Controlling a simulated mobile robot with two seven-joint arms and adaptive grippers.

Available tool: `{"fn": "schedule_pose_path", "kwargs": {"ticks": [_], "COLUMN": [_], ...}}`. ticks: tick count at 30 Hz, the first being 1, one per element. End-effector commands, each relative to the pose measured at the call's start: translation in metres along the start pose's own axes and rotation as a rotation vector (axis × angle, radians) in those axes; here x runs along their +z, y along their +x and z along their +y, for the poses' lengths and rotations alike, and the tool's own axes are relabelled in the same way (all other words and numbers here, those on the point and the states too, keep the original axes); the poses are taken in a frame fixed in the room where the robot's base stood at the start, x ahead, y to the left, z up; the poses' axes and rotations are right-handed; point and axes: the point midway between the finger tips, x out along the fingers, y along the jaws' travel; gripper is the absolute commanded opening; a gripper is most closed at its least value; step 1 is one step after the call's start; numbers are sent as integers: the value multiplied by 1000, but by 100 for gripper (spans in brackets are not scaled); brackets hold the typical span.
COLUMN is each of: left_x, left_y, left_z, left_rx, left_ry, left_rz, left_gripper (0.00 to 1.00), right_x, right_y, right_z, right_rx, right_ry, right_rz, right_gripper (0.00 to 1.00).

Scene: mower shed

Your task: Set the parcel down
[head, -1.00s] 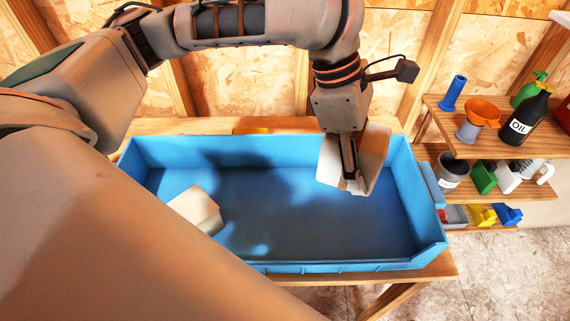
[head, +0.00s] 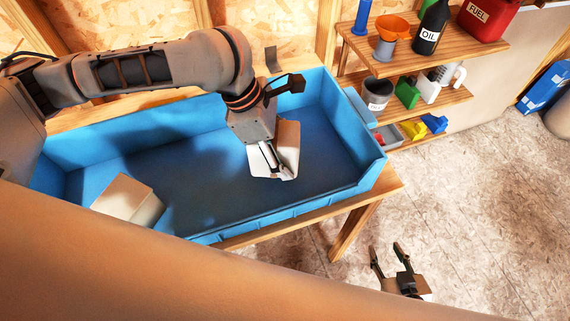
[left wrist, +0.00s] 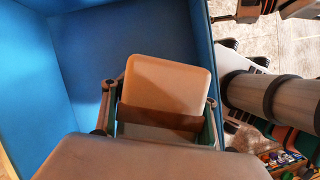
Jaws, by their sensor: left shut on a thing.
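My left gripper (head: 268,160) is shut on the parcel (head: 289,143), a small tan and whitish block, and points down within the outline of the blue bin (head: 290,212), in its right half. In the left wrist view the parcel (left wrist: 167,85) sits between the two fingers, with blue bin walls to its left. I cannot tell whether the parcel touches the bin floor. My right gripper (head: 390,262) is open and empty, low at the right, in front of the bench.
A second pale box (head: 127,199) lies in the bin's left end. The bin floor between it and the parcel is clear. The bin stands on a wooden bench (head: 375,195). Shelves (head: 440,105) with an oil bottle (head: 430,30), funnel and cans stand at the right.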

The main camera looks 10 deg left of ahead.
Motion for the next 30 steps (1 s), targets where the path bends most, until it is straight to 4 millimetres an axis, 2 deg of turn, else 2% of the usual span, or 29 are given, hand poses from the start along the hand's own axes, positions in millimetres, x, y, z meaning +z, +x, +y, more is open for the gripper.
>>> {"fn": "schedule_pose_path", "kwargs": {"ticks": [5, 12, 19, 20, 21, 22, 30], "left_x": [-4, -16, -17, -18, -18, -18, -17], "left_y": [10, 40, 42, 42, 42, 42, 42], "left_z": [0, 0, 1, 0, 0, 0, 0], "left_rx": [0, -2, 2, 1, 1, 1, 1], "left_ry": [1, -1, 2, 1, 1, 1, 1], "left_rz": [0, 0, 0, 1, 0, 0, 0], "left_gripper": [30, 30, 30, 62, 72, 77, 77], "right_x": [2, 11, 10, 10, 10, 10, 11], "right_y": [1, 4, 4, 4, 4, 4, 4], "right_z": [-1, -2, -2, -2, -2, -2, -2], "right_rx": [-1, -2, -2, -2, -2, -2, -2], "right_ry": [1, 2, 2, 2, 2, 1, 1], "right_rz": [-1, -8, -8, -8, -8, -8, -8], "right_gripper": [40, 40, 40, 40, 40, 40, 40]}}
